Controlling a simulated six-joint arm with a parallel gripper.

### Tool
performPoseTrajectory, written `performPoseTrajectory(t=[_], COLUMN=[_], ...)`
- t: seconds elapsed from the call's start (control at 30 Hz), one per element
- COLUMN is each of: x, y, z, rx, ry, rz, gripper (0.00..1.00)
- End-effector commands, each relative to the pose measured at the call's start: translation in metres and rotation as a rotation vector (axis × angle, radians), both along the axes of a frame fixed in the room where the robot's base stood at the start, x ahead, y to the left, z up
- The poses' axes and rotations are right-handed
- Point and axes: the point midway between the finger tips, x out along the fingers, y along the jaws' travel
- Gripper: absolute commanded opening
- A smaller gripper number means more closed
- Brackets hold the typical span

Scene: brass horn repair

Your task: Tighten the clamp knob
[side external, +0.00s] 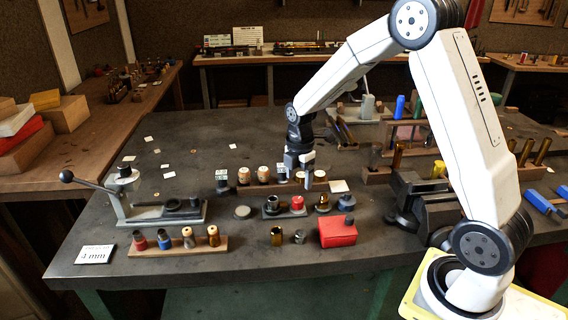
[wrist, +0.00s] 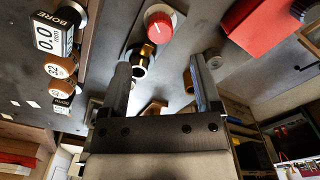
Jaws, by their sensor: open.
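A red round knob with a white mark (wrist: 160,24) shows at the top of the wrist view, beyond my fingertips. It looks like the clamp knob, and in the side view it is the red top (side external: 297,202) on a small grey base in the middle of the bench. My gripper (side external: 301,181) points down above and behind this base, close to the row of wooden-topped pieces. In the wrist view my gripper (wrist: 160,68) is open, with nothing between its fingers. The knob is apart from both fingers. A brass fitting (wrist: 145,54) lies between the knob and the left finger.
A red box (side external: 338,232) stands to the right of the knob. A rack of wooden-topped gauges (side external: 244,176) is behind. A lever press (side external: 160,212) stands left. A dark vise (side external: 425,200) is at right. The bench is clear around the left middle.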

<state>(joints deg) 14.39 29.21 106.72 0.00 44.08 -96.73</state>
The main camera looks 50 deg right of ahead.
Motion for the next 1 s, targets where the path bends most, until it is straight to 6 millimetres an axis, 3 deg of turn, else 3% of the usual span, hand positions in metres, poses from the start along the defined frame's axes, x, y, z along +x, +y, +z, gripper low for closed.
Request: performPoseTrajectory(t=[0.27, 0.7, 1.0], x=[0.0, 0.0, 0.0], y=[0.0, 0.0, 0.0], z=[-0.011, -0.06, -0.077], rx=[0.0, 0.0, -0.001], ry=[0.002, 0.003, 0.0], rz=[-0.002, -0.003, -0.003], gripper=[0.81, 0.81, 0.81])
